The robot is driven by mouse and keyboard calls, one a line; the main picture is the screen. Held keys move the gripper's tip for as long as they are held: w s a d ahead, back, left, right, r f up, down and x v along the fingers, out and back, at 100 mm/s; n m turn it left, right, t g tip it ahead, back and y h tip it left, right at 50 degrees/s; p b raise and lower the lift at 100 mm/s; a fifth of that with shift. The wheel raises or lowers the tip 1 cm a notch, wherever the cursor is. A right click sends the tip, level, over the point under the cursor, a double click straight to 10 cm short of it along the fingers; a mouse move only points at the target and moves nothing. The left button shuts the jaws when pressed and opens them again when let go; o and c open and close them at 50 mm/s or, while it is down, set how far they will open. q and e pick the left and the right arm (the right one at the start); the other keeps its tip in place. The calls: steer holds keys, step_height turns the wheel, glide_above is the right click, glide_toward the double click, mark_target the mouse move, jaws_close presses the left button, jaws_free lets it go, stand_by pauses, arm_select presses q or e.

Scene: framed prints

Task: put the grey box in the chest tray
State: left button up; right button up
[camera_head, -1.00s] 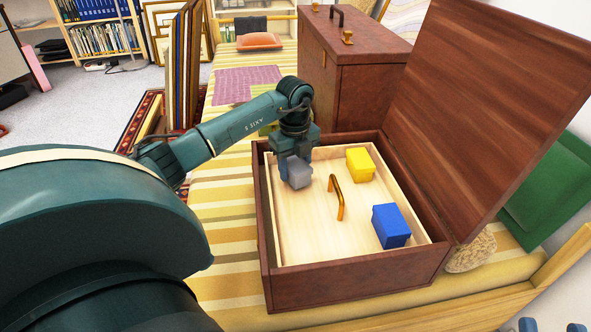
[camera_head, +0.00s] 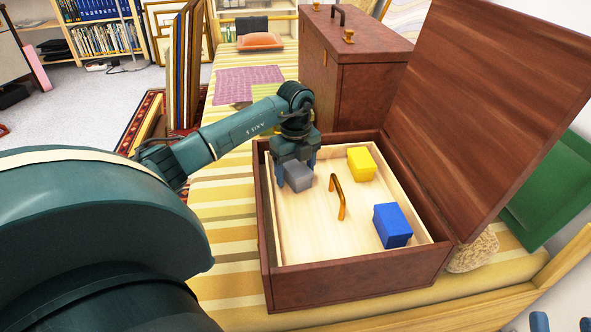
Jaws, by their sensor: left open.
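The grey box (camera_head: 297,176) is in the far left part of the pale wooden tray (camera_head: 318,238) inside the open brown chest (camera_head: 354,284). My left gripper (camera_head: 296,171) is open, with its fingers on either side of the grey box. I cannot tell whether the fingers touch it. The box appears to rest on the tray floor. My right gripper (camera_head: 560,325) shows only as blue tips at the bottom right edge.
A yellow box (camera_head: 361,164) and a blue box (camera_head: 392,225) are also in the tray. A copper handle (camera_head: 338,196) arches up mid-tray. The raised lid (camera_head: 480,95) stands on the right. A closed brown case (camera_head: 367,85) is behind the chest.

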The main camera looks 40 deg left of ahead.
mark_target(296, 166)
arm_select(q)
step_height(296, 166, up, 5)
steer(key=shift+f+p, duration=0.2)
steer(key=shift+p, duration=0.85)
step_height(296, 166, up, 6)
steer(key=p, duration=0.2)
steer(key=shift+r+p, duration=0.15)
steer(key=shift+p, duration=0.15)
steer(key=shift+r, duration=0.7)
arm_select(e)
steer(key=shift+s+d+f+g+h, duration=0.2)
steer(key=shift+f+g+h, duration=0.1)
steer(key=shift+f+h, duration=0.1)
steer(key=shift+s+d+f+g+h, duration=0.1)
steer(key=shift+s+f+g+h, duration=0.05)
steer(key=shift+f+g+h, duration=0.2)
steer(key=shift+f, duration=0.1)
